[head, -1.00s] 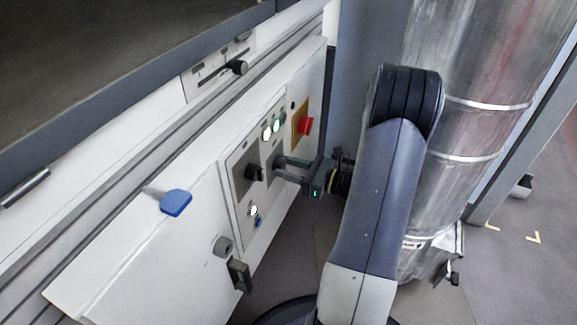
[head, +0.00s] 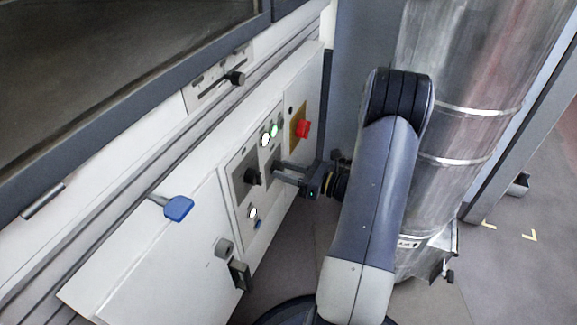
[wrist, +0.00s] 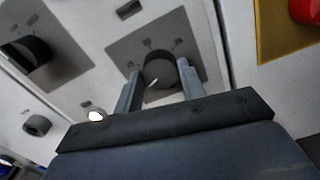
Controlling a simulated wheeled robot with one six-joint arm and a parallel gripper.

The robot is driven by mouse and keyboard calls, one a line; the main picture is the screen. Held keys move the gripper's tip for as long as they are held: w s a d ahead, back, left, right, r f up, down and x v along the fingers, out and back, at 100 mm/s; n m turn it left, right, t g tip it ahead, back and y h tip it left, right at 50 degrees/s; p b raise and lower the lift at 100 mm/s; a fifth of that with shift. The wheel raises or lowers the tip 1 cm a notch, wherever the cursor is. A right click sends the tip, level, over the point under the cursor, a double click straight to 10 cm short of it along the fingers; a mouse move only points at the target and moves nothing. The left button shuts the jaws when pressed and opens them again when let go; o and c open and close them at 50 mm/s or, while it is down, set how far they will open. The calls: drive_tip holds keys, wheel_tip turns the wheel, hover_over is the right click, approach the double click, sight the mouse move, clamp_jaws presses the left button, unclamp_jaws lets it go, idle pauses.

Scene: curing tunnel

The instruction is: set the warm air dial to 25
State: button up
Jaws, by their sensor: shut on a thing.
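In the wrist view a dark round dial (wrist: 160,70) with a white pointer mark sits on a grey plate (wrist: 120,48) with small dark marks around the dial. My gripper (wrist: 160,80) has one finger on each side of this dial and is shut on it. The pointer mark is near the dial's lower left edge; I cannot read any numbers. In the head view my gripper (head: 277,172) reaches the panel from the right, and its fingers hide most of the dial.
A second black knob (head: 252,176) is left of the gripped dial. A red button on a yellow plate (head: 303,129) is to its right. Lit lamps (head: 265,140), a blue handle (head: 178,208) and a dark latch (head: 239,274) are on the cabinet. A large metal duct (head: 460,120) stands right of my arm.

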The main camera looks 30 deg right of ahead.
drive_tip(key=shift+a+r+m+p, duration=0.25)
drive_tip(key=shift+m+p, duration=0.55)
drive_tip(key=shift+p, duration=0.4)
drive_tip(key=m+p, duration=0.2)
drive_tip(key=p, duration=0.1)
drive_tip(key=shift+m, duration=0.3)
drive_tip(key=m+p, duration=0.5)
drive_tip(key=shift+f, duration=0.2)
drive_tip(key=shift+m, duration=0.4)
drive_tip(key=o, duration=0.6)
drive_tip(key=shift+c, duration=0.2)
drive_tip(key=o, duration=0.4)
drive_tip(key=shift+a, duration=0.25)
drive_tip(key=shift+o, duration=0.2)
drive_tip(key=shift+s, duration=0.1)
